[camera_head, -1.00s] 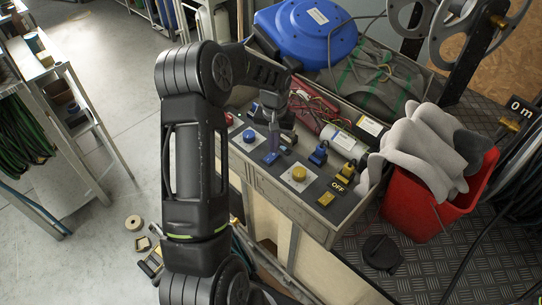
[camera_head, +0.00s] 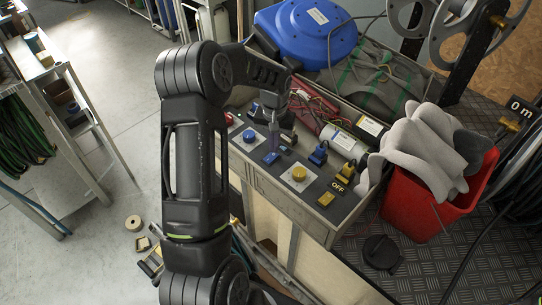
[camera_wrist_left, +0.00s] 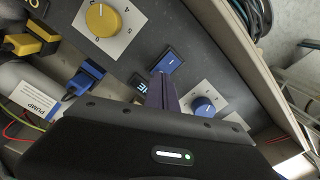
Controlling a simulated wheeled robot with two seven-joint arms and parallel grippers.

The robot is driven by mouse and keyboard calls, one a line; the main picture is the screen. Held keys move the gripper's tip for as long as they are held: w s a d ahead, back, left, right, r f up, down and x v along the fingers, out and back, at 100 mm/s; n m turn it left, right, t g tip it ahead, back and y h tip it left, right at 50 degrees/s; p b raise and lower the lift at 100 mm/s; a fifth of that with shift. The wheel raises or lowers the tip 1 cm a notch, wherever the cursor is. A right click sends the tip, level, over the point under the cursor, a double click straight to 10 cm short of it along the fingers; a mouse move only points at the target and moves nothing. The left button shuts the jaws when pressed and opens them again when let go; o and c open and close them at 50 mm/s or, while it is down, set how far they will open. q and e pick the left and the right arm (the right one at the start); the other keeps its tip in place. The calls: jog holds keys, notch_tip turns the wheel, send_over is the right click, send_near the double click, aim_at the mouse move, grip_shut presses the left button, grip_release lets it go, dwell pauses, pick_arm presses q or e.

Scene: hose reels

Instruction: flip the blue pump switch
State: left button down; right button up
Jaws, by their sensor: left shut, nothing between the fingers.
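The blue pump switch (camera_head: 271,157) is a small blue rocker on the grey control panel (camera_head: 320,203). In the left wrist view the blue switch (camera_wrist_left: 172,60) lies just beyond my fingertips. A small lettered label (camera_wrist_left: 138,84) beside it is partly hidden by the fingers. My left gripper (camera_head: 274,145) is shut and empty, its purplish fingers pointing down close to the switch. The fingers also show in the left wrist view (camera_wrist_left: 160,88). I cannot tell whether they touch the switch. My right gripper is not in view.
A blue knob (camera_head: 249,136), a yellow knob (camera_head: 299,174) and a yellow switch (camera_head: 326,199) marked OFF share the panel. Blue (camera_head: 318,154) and yellow (camera_head: 346,172) plugs stand behind.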

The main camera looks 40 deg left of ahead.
pick_arm(q)
jog(key=shift+f+b, duration=0.7)
jog(key=shift+f, duration=0.2)
dwell(0.5)
jog(key=shift+r+p, duration=2.05)
jog(key=shift+r, duration=1.5)
